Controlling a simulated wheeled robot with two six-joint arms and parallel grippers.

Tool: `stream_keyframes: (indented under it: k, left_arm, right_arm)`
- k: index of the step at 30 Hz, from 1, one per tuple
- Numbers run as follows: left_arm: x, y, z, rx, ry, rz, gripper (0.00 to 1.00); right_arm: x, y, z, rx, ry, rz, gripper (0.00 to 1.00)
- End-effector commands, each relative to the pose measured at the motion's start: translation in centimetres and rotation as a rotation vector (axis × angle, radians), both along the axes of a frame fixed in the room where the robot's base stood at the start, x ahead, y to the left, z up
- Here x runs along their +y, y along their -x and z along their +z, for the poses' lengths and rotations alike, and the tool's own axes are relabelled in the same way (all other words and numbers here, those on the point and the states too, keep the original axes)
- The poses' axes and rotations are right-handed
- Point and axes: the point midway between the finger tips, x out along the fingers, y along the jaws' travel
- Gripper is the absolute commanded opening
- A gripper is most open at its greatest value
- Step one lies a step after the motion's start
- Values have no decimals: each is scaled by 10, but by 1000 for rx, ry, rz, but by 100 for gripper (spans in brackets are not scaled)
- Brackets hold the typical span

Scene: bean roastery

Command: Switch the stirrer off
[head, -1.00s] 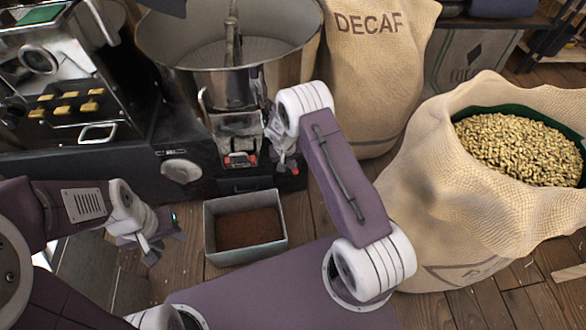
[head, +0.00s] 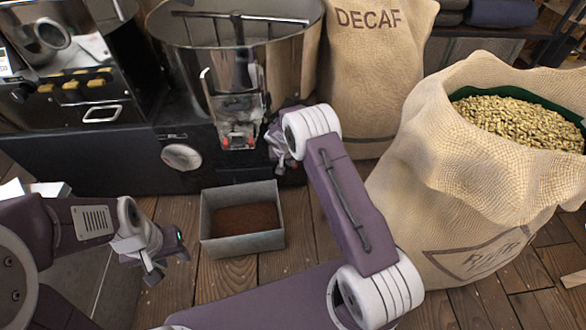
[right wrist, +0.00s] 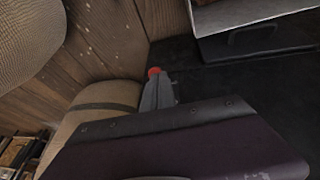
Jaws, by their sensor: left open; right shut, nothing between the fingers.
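The stirrer (head: 240,18) is a set of metal bars in the round steel cooling drum (head: 290,65). A small red knob or button (right wrist: 153,72) shows in the right wrist view on a dark surface, right at the tip of my right gripper (right wrist: 158,90). I cannot tell whether they touch. In the head view my right gripper (head: 281,160) is shut and empty, close against the machine's dark front, right of the chute; the red knob is hidden there. My left gripper (head: 168,262) is open and empty at the lower left.
A metal chute (head: 236,100) with red parts hangs from the drum. A grey bin (head: 265,241) of brown grounds stands on the floor below. A DECAF sack (head: 375,90) and an open sack of beans (head: 455,160) stand to the right. A roaster (head: 70,130) is left.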

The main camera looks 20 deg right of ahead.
Motion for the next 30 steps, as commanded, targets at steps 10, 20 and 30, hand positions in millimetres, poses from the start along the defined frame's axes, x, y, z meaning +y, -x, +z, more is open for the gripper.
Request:
stream_keyframes:
  k: [10,20,30]
  left_arm:
    - [0,0,-11,0,0,0,41]
    - [0,0,-4,-1,0,0,41]
    - [0,0,-1,0,0,0,41]
  right_arm:
    - [0,0,-13,1,0,0,0]
    - [-2,-8,-8,0,1,-1,0]
    - [-4,-14,-6,1,0,1,0]
